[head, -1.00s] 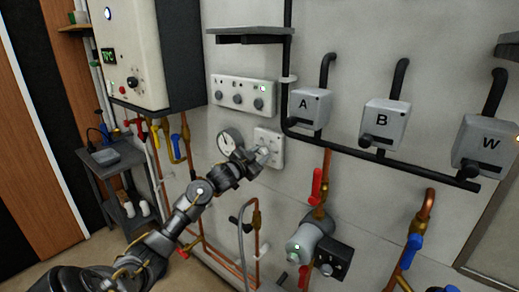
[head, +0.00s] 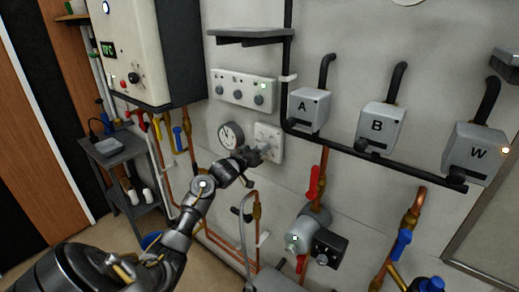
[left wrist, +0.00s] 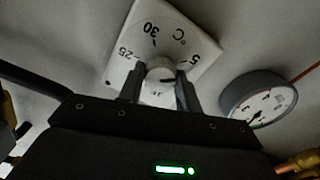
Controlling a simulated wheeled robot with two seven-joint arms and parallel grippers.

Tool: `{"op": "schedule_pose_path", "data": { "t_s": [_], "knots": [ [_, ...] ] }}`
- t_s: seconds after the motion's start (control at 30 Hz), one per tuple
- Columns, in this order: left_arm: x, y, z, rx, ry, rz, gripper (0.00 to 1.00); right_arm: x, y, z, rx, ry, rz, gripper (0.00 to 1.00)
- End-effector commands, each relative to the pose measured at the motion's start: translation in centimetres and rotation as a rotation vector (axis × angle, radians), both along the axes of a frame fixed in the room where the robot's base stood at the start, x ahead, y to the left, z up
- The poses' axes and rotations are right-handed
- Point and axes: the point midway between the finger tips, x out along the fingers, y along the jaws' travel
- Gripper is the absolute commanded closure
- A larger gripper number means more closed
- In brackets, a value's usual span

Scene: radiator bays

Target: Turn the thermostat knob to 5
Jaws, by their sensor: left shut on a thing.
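The thermostat is a white square plate (head: 274,134) on the wall, right of a round gauge. In the left wrist view its dial plate (left wrist: 175,30) shows 25, 30, °C and 5. My left gripper (head: 264,150) reaches it from the lower left. In the left wrist view my left gripper (left wrist: 160,88) has its two fingers on either side of the pale round knob (left wrist: 160,73), shut on it. A small dark mark shows on the knob, but I cannot tell which number it points to. The lower part of the dial is partly hidden. My right gripper is not in view.
The round gauge (head: 231,134) is close left of the plate; it also shows in the left wrist view (left wrist: 262,100). A panel with several knobs (head: 242,90) is above.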

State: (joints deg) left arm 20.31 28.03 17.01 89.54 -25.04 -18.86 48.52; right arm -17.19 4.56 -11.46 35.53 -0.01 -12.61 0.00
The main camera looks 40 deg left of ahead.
Motion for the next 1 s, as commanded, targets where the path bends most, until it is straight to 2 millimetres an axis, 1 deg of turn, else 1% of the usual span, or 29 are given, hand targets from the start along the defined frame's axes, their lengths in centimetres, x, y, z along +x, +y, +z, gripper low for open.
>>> {"op": "schedule_pose_path", "data": {
  "t_s": [0.1,0.33,0.87,0.9,1.0],
  "knots": [
    [0.0,-0.06,-0.21,-0.059,0.003,0.0,0.89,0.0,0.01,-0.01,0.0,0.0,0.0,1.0],
    [0.0,-0.09,-0.28,-0.125,0.003,-0.002,0.89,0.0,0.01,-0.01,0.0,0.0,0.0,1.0],
    [-0.01,-0.09,-0.32,-0.144,0.003,-0.001,0.89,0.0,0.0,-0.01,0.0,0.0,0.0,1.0],
    [-0.01,-0.09,-0.32,-0.144,0.003,-0.001,0.61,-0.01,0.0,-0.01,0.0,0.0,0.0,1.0],
    [0.0,-0.08,-0.25,-0.144,0.002,-0.002,0.48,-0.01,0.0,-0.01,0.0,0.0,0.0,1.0]
  ]
}}
